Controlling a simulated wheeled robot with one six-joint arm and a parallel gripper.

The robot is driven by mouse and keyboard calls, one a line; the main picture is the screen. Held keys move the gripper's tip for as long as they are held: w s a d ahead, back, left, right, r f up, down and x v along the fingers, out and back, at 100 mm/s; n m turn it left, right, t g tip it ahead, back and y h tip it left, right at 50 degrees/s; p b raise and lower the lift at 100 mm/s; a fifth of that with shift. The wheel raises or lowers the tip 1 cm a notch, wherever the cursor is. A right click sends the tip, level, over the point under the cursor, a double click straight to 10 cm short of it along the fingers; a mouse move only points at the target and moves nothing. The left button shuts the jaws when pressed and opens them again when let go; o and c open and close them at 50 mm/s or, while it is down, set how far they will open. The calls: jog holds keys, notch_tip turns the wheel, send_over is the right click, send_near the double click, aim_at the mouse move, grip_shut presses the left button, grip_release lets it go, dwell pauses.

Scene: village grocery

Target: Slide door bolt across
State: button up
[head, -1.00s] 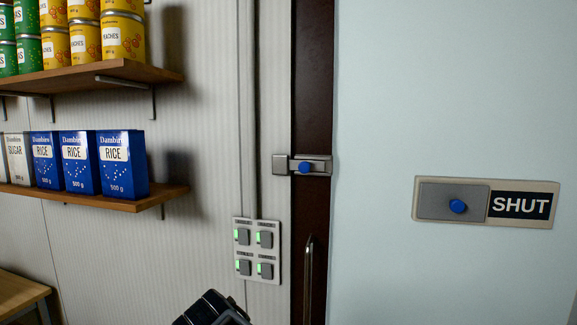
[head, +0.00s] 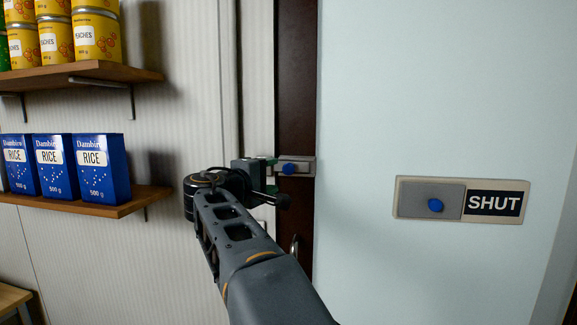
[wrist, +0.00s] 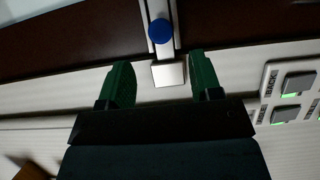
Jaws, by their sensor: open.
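The door bolt (head: 302,166) is a grey metal bar with a blue knob (head: 289,169), mounted across the dark door edge. It also shows in the wrist view (wrist: 161,52), with its blue knob (wrist: 160,31) beyond my fingertips. My gripper (wrist: 158,82) is open, its two green fingers apart on either side of the bolt's near end, with nothing held. In the head view my gripper (head: 270,170) is at the left end of the bolt and hides that end. Whether the fingers touch the bolt cannot be told.
A sign panel reading SHUT (head: 494,203) with a blue knob is on the pale wall at right. A switch panel (wrist: 290,90) with green lights is close beside my gripper. Shelves with rice boxes (head: 90,165) and peach cans (head: 95,36) stand at left.

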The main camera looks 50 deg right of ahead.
aim_at(287, 169)
jog(key=d, duration=0.2)
jog(key=w+d+p, duration=0.1)
jog(key=d, duration=0.2)
jog(key=d+p, duration=0.1)
jog(key=d, duration=0.2)
jog(key=shift+w+d, duration=0.2)
jog(key=shift+c, duration=0.2)
grip_shut()
